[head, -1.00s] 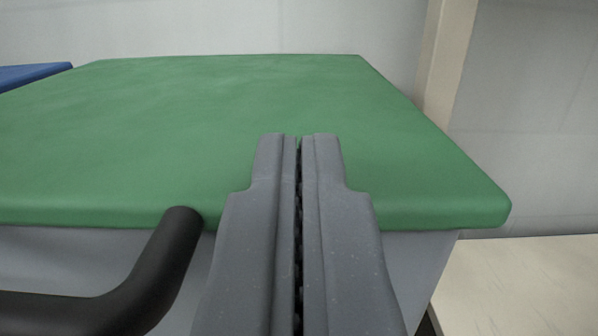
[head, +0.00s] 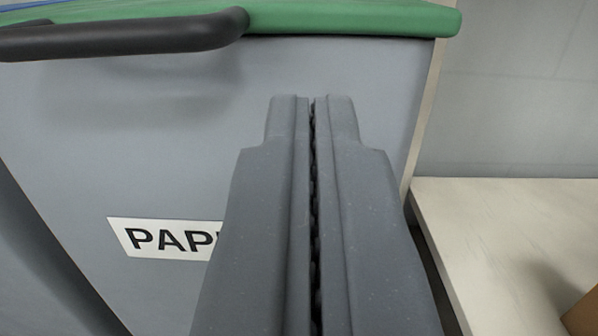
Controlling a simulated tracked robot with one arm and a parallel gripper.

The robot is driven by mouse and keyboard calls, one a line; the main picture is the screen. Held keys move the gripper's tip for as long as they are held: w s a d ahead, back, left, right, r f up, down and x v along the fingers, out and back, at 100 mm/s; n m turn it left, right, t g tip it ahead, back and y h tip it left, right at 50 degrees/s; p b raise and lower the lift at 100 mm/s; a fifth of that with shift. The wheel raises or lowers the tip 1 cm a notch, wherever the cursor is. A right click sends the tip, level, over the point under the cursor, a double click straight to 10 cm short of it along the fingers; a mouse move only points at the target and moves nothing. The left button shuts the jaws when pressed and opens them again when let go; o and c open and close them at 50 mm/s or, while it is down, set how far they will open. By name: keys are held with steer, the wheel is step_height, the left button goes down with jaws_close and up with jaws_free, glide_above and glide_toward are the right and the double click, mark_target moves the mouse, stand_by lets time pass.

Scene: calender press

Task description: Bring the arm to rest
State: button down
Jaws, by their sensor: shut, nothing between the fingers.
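My gripper (head: 312,100) is in the middle of the head view, its two grey fingers side by side and shut with nothing between them. It points at the front of a grey bin (head: 330,65). I cannot tell whether the fingertips touch the bin. The fingers hide part of the bin's front and the right end of its label.
The bin has a green lid (head: 350,18), a black handle (head: 130,37) at the upper left and a white label (head: 165,240) reading "PAP". A pale surface (head: 500,230) lies to the right, with a brown object (head: 584,315) at its edge. A grey wall (head: 510,90) stands behind.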

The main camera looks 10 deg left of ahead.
steer(key=w+d+r+n+p, duration=0.1)
steer(key=w+r, duration=0.5)
steer(key=r, duration=0.6)
steer(key=w+d+r+p, duration=0.1)
steer(key=w+r, duration=0.5)
steer(key=r, duration=0.6)
step_height(320, 180, up, 29)
steer(key=g+h+p, duration=0.1)
steer(key=g+h, duration=0.1)
steer(key=s+a+r+m, duration=0.1)
steer(key=s+r, duration=0.3)
steer(key=r, duration=0.4)
steer(key=s+r+h+p, duration=0.1)
steer(key=s+r, duration=0.4)
steer(key=r, duration=0.2)
steer(key=s+a+r+m, duration=0.1)
steer(key=s+r, duration=0.3)
steer(key=r, duration=0.4)
steer(key=s+a+r, duration=0.1)
steer(key=s+r, duration=0.6)
steer(key=s, duration=0.4)
steer(key=s+a+r+g+p, duration=0.1)
steer(key=s+a+r, duration=0.1)
steer(key=s+r, duration=0.5)
steer(key=s, duration=0.4)
steer(key=shift+m+g, duration=0.3)
